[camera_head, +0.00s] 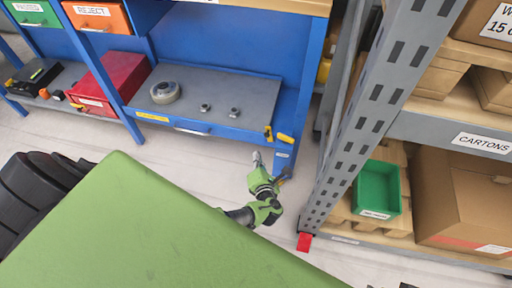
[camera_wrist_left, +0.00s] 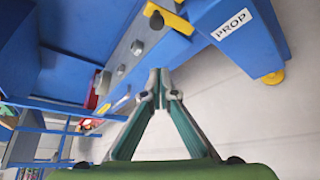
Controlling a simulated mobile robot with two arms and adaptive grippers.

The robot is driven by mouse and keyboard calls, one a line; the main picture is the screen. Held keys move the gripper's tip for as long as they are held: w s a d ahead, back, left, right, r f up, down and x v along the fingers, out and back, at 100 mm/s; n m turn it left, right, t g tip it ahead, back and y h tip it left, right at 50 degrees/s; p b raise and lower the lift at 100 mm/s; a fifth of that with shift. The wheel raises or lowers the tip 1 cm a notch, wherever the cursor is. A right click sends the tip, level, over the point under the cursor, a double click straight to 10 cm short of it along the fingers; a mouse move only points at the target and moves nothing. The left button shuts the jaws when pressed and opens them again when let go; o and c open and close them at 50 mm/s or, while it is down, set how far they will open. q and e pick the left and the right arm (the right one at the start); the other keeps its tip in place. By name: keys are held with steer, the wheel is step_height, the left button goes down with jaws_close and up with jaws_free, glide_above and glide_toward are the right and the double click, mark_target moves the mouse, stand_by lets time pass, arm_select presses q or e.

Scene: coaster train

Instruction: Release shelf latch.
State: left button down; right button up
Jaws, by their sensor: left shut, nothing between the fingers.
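The shelf latch shows as a yellow piece (camera_head: 285,138) at the right front corner of the grey shelf board (camera_head: 215,92) in the blue rack. In the left wrist view the yellow latch piece (camera_wrist_left: 172,19) is near the top, beside a blue post labelled PROP (camera_wrist_left: 231,24). My left gripper (camera_head: 257,158) is in front of that corner, a little below and left of the latch in the head view. In the left wrist view its fingertips (camera_wrist_left: 160,82) are together and empty, apart from the latch in the picture. My right gripper is not in view.
A ring-shaped metal part (camera_head: 165,92) and two small metal pieces sit on the shelf board. A red bin (camera_head: 110,84) is to its left. A grey perforated rack post (camera_head: 372,105) stands at right, with a green bin (camera_head: 377,187) beyond it. The floor between is clear.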

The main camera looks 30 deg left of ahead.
arm_select(q)
steer(key=shift+v, duration=1.2)
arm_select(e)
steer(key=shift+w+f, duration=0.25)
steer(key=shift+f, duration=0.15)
